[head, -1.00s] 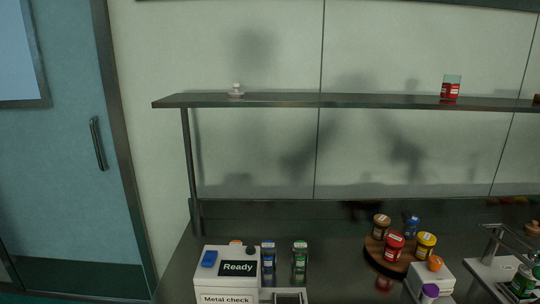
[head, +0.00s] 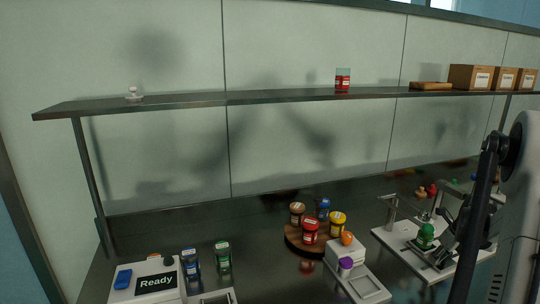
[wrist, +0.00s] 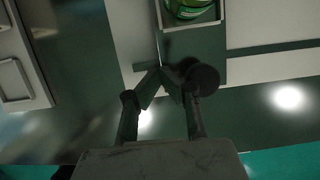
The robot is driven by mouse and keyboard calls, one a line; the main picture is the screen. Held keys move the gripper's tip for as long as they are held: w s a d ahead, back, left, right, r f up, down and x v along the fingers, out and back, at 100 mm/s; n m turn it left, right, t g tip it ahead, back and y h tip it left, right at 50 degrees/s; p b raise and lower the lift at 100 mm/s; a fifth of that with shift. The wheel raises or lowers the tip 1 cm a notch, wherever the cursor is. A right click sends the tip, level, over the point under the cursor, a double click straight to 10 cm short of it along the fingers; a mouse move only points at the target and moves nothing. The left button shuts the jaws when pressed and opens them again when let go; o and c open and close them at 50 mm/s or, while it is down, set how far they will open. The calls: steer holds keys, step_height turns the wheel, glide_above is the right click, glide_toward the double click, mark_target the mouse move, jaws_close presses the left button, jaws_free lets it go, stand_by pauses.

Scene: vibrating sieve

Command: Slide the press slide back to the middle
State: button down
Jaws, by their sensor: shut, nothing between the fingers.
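The press (head: 405,243) is a white base plate with a metal frame at the right of the head view. A green-lidded jar (head: 426,236) stands on it. In the wrist view a green jar (wrist: 190,8) sits in a square, light-rimmed holder (wrist: 192,26), which appears to be the press slide. My gripper (wrist: 160,70) is shut and empty, its fingertips just below the holder's near edge. A dark round knob (wrist: 203,78) is beside the right finger. I cannot tell whether the fingers touch the knob or the holder. My arm partly hides the press in the head view.
A shelf (head: 200,101) runs above the bench.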

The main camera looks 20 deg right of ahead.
mark_target(449, 260)
steer(key=shift+d+b, duration=0.35)
steer(key=shift+d, duration=4)
steer(key=shift+a, duration=0.7)
steer(key=p+v, duration=0.3)
steer(key=v, duration=0.6)
steer(key=shift+d, duration=0.1)
